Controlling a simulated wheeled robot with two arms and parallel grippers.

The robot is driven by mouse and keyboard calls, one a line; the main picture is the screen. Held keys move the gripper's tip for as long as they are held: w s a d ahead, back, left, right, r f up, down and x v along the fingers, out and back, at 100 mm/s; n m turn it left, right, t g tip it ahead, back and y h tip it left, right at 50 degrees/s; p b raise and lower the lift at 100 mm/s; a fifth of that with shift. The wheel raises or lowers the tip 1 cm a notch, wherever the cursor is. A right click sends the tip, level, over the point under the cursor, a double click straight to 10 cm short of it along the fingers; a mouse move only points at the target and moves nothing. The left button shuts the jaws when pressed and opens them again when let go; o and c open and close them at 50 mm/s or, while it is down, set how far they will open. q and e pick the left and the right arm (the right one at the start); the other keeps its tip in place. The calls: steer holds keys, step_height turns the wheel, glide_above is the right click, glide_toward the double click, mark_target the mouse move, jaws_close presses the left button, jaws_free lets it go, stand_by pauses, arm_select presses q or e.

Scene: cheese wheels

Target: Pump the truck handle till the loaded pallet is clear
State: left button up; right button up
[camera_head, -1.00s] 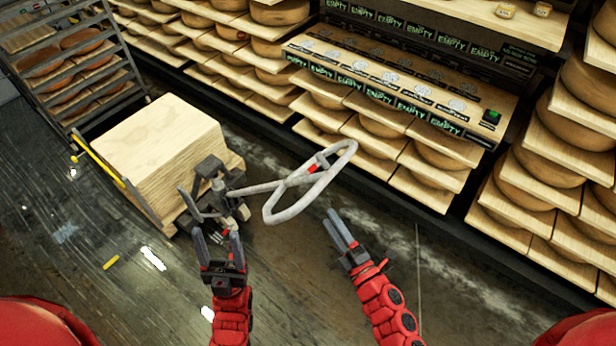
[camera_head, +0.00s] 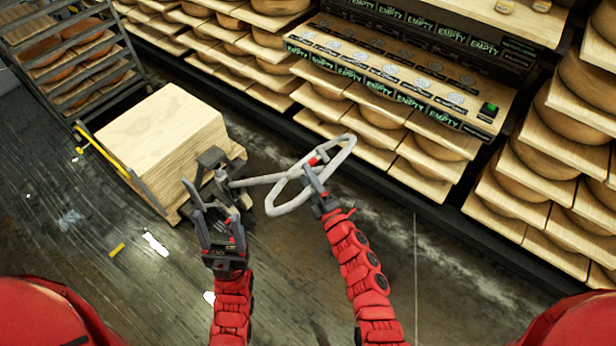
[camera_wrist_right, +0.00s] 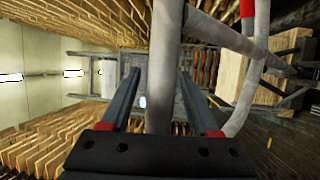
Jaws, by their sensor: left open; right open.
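The pallet truck's grey loop handle (camera_head: 283,206), with a red part near its middle, stands tilted behind the load. The loaded pallet (camera_head: 236,161) carries a pale block-like stack (camera_head: 165,130); a gap under it cannot be judged. My right gripper (camera_head: 311,180) is open at the loop's right part. In the right wrist view a grey handle bar (camera_wrist_right: 163,60) runs between the spread fingers of that gripper (camera_wrist_right: 158,100); contact cannot be told. My left gripper (camera_head: 217,215) is open and empty, just in front of the truck's dark pump body (camera_head: 212,160) in the picture.
A metal rack (camera_head: 75,65) with cheese wheels stands at the far left, near a yellow bar (camera_head: 100,153). Shelves of cheese wheels (camera_head: 432,155) line the back and right. The dark floor (camera_head: 460,285) at the lower right is clear.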

jaws_close()
stand_by(1.3)
